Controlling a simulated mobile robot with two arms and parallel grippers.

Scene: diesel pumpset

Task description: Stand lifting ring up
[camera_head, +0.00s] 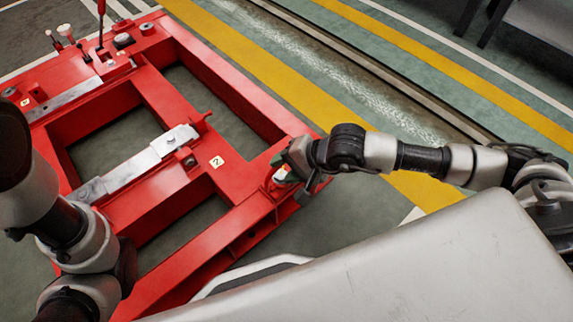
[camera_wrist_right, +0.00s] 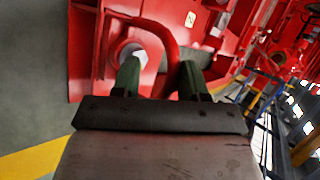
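The lifting ring is a thick curved red bar (camera_wrist_right: 166,38) on the side of the red pumpset frame (camera_head: 235,215). In the right wrist view it arcs from the upper left down between my fingers, close to the right-hand finger. It looks hanging down, though its pivot is not clear. My right gripper (camera_wrist_right: 158,72) is open, with its two green fingers spread around the lower part of the ring. Contact cannot be told. In the head view my right gripper (camera_head: 285,177) is at the frame's near right corner, and the ring is mostly hidden there. My left gripper is out of view.
A pale bolt head (camera_wrist_right: 133,57) shows on the frame beside the left-hand finger. A label marked 2 (camera_head: 217,162) is on the frame's top. A dark table (camera_head: 535,22) stands at the far right.

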